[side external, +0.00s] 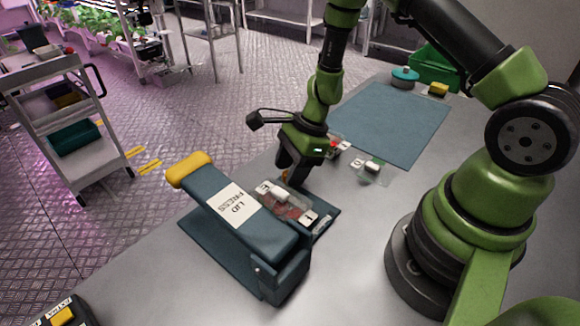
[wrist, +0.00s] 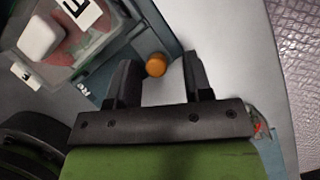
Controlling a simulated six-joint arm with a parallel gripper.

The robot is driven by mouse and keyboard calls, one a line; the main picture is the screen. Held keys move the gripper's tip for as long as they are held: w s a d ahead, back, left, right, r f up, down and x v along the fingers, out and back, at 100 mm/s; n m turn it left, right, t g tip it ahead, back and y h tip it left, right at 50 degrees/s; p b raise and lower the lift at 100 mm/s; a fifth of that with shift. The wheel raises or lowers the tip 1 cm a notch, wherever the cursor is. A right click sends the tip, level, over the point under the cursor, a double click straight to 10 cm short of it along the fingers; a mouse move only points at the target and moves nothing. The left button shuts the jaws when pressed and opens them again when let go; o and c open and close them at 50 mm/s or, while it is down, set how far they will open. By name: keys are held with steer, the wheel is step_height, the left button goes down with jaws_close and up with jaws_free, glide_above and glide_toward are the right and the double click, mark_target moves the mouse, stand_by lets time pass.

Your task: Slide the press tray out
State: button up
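The dark blue press (side external: 240,262) stands on the bench with its arm, labelled "LID PRESS", over the base and a yellow handle (side external: 190,169) on its end. The press tray (side external: 328,214) shows at its right side. A clear box of red berries (side external: 286,204) with a white block on top sits on it. An orange knob (wrist: 156,65) is at the tray's edge in the wrist view. My gripper (wrist: 160,75) is open and empty, with its fingers on either side of the knob. It points down beside the tray in the side view (side external: 290,176).
More clear boxes (side external: 371,171) stand on the bench behind the tray, close to my gripper. A blue mat (side external: 388,122) lies farther back, with a teal round item (side external: 405,76), a yellow block (side external: 438,89) and a green crate (side external: 434,68) beyond. An "EXTRA" box (side external: 65,314) is at front left.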

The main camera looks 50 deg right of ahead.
steer(key=v, duration=1)
steer(key=s+a+r+n+t, duration=0.1)
steer(key=s+a+r+n, duration=0.1)
steer(key=r+n, duration=0.4)
steer(key=s+a+r+n+t, duration=0.1)
steer(key=s+a+r+n, duration=0.2)
steer(key=r, duration=0.5)
steer(key=s+r+n+t+h, duration=0.2)
steer(key=s+r+n, duration=0.3)
steer(key=s+n, duration=0.4)
steer(key=shift+s+a+r+n+t, duration=0.3)
steer(key=shift+s+n+t, duration=0.1)
steer(key=shift+n+t, duration=0.2)
